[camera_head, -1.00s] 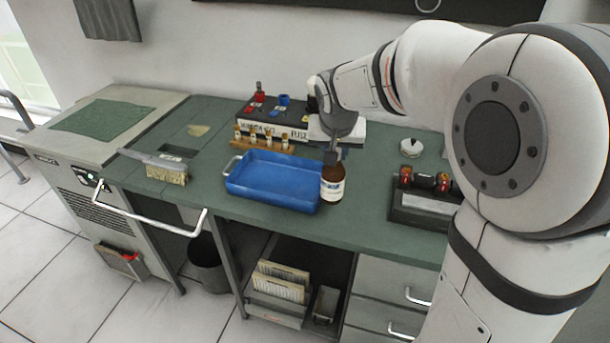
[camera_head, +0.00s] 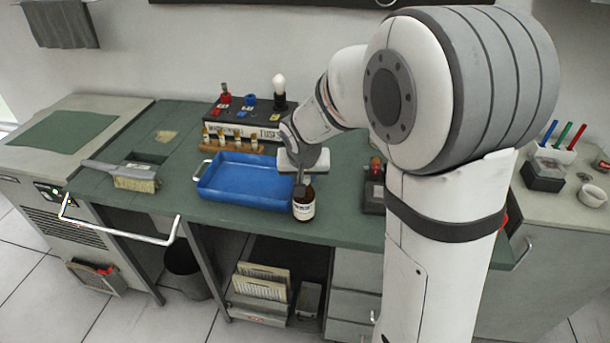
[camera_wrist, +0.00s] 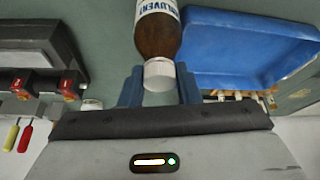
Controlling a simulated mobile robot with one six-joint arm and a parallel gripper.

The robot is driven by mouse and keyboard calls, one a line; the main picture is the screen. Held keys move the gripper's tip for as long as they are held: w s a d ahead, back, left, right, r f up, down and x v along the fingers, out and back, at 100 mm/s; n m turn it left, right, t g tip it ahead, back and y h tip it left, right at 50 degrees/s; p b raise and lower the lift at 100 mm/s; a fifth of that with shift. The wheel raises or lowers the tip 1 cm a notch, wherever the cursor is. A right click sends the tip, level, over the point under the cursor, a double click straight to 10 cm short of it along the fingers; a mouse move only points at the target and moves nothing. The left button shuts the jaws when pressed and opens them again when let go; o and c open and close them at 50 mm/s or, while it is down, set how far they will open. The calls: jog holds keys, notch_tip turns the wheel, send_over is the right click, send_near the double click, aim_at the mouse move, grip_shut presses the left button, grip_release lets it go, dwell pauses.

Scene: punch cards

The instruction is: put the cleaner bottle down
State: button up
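The cleaner bottle (camera_head: 303,204) is brown with a white label and stands upright beside the right front corner of the blue tray. My gripper (camera_head: 300,178) is above it, at its neck. In the wrist view the bottle (camera_wrist: 157,38) shows its white cap between my two blue-grey fingers (camera_wrist: 160,88), which lie against the cap on both sides. The bottle's base appears at the level of the green counter (camera_head: 250,222), near its front edge. I cannot tell whether the base touches the counter.
The blue tray (camera_head: 243,203) is just left of the bottle. Behind it are a wooden rack of small vials (camera_head: 230,144) and a dark box with coloured knobs (camera_head: 250,117). A brush (camera_head: 135,182) lies at left.

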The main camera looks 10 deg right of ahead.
jog(key=o, duration=0.4)
jog(key=shift+r, duration=0.15)
